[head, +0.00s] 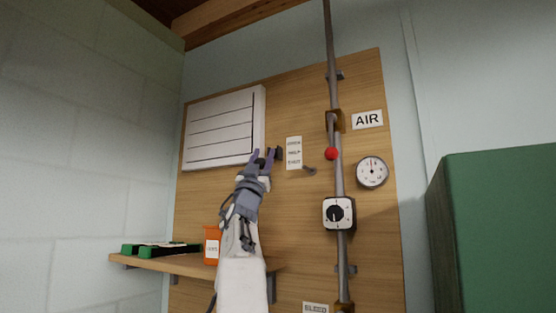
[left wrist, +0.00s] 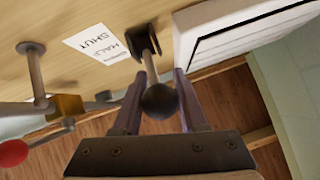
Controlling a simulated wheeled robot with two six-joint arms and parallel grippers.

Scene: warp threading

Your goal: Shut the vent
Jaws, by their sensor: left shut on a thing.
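The vent (head: 218,128) is a white panel with thin dark lines between its slats, on the wooden board. A lever with a black ball knob (left wrist: 160,100) comes out of a dark bracket (head: 278,153) at the vent's right side. A label reading OPEN, HALF, SHUT (head: 294,153) is right of the bracket; it also shows in the left wrist view (left wrist: 97,42). My left gripper (head: 265,156) is shut on the lever, with one finger on each side of it near the knob. Which mark the lever stands at I cannot tell. My right gripper is out of view.
A vertical pipe (head: 335,100) with a red ball handle (head: 331,154) runs right of the label. A gauge (head: 372,171) and dial box (head: 338,213) are beside it. Below, a shelf (head: 185,263) holds an orange container (head: 211,245). A green cabinet (head: 500,230) stands right.

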